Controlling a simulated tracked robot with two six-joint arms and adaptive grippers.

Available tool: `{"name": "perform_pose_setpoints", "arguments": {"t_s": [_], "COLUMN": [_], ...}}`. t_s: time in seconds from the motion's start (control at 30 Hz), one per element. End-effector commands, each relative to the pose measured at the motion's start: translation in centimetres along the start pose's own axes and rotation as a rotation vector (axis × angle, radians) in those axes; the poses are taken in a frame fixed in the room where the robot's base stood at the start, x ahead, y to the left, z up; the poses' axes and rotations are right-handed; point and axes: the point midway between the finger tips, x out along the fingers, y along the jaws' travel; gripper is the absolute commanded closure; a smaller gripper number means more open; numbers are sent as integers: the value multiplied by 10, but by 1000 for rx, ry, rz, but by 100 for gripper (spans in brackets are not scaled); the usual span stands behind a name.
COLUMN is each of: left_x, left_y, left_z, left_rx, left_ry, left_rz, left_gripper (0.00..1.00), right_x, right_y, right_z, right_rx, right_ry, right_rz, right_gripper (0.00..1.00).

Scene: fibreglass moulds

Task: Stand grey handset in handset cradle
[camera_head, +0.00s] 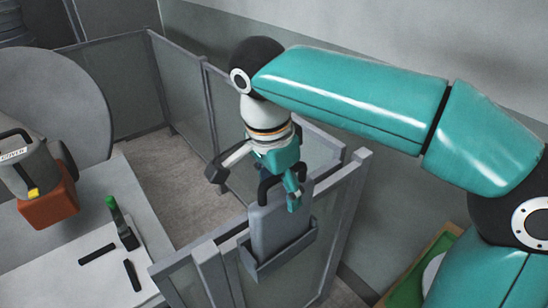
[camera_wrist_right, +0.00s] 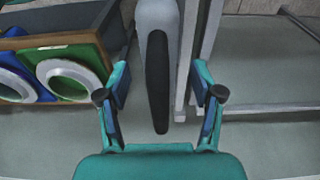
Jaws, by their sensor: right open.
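The grey handset (camera_head: 278,226) stands upright in the handset cradle (camera_head: 284,257), a shallow grey pocket on a partition panel. Its lower end is hidden behind the cradle's front wall. My right gripper (camera_head: 255,190) is open at the handset's top, with its fingers spread. In the right wrist view the handset (camera_wrist_right: 158,75), grey with a dark strip, lies between the open fingers of my right gripper (camera_wrist_right: 161,95), with a gap on both sides. My left gripper is not in view.
Grey partition panels (camera_head: 180,100) surround the cradle. A wooden crate (camera_wrist_right: 60,40) with white-ringed blue and green pieces is beside the handset.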

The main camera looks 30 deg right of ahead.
Motion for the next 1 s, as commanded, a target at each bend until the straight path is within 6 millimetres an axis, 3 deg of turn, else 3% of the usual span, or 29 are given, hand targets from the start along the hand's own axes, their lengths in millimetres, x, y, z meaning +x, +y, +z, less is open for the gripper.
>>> {"name": "perform_pose_setpoints", "arguments": {"t_s": [0.3, 0.5, 1.0], "left_x": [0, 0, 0], "left_y": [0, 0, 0], "left_z": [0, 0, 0], "left_rx": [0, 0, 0], "left_ry": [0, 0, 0], "left_rz": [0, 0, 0], "left_gripper": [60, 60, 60], "right_x": [-63, -86, -94], "right_y": [-1, -1, 0], "right_z": [1, 0, 0], "right_rx": [-1, 0, 0], "right_ry": [-2, -1, -1], "right_rz": [-4, -2, 0], "right_gripper": [34, 34, 34]}}
